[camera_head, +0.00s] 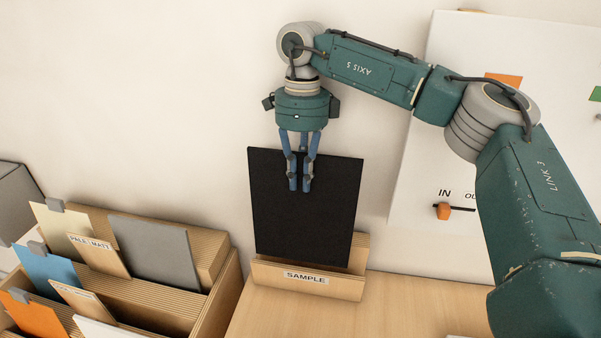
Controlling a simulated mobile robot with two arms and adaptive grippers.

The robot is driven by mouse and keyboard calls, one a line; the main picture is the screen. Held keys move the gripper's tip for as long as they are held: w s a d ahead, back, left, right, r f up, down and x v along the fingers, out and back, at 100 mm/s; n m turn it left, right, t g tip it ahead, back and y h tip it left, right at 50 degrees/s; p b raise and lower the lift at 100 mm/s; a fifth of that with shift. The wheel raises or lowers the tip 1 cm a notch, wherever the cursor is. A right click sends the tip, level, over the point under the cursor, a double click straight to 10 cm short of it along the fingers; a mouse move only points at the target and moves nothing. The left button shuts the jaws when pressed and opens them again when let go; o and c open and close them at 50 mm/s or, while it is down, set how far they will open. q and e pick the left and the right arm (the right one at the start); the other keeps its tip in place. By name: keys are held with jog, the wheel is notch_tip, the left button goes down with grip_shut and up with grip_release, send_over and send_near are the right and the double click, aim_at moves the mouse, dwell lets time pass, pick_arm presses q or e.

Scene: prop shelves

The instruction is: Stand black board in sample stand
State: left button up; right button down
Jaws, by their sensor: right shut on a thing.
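The black board (304,220) is a dark, flat rectangle. It stands nearly upright, with a slight lean in the picture, and its lower edge is behind the front lip of the sample stand (345,288). The stand is light wood with a "SAMPLE" label. Whether the board rests on the stand's base is hidden by the lip. My right gripper (299,188) comes from above and is shut on the board's top edge, with fingers over its front face. My left gripper is not in view.
A wooden rack (228,285) at the lower left holds several coloured boards, including a grey one (155,250). A white wall panel (425,190) with an "IN" label and an orange slider (443,211) is at the right. The table (420,312) right of the stand is mostly clear.

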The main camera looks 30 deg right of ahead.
aim_at(300, 214)
notch_tip(300, 214, down, 3)
jog(key=shift+w+r+b, duration=0.1)
jog(key=shift+b, duration=0.55)
jog(key=shift+f+b, duration=0.45)
jog(key=shift+f, duration=0.25)
notch_tip(300, 214, down, 2)
jog(key=shift+f+b, duration=0.15)
jog(key=shift+b, duration=0.5)
jog(key=shift+f+b, duration=1.05)
jog(key=shift+f, duration=0.7)
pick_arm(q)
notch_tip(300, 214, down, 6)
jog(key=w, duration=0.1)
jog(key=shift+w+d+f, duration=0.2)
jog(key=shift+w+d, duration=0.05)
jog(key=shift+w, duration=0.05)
pick_arm(e)
jog(key=shift+f, duration=0.5)
jog(key=c, duration=1.7)
grip_release()
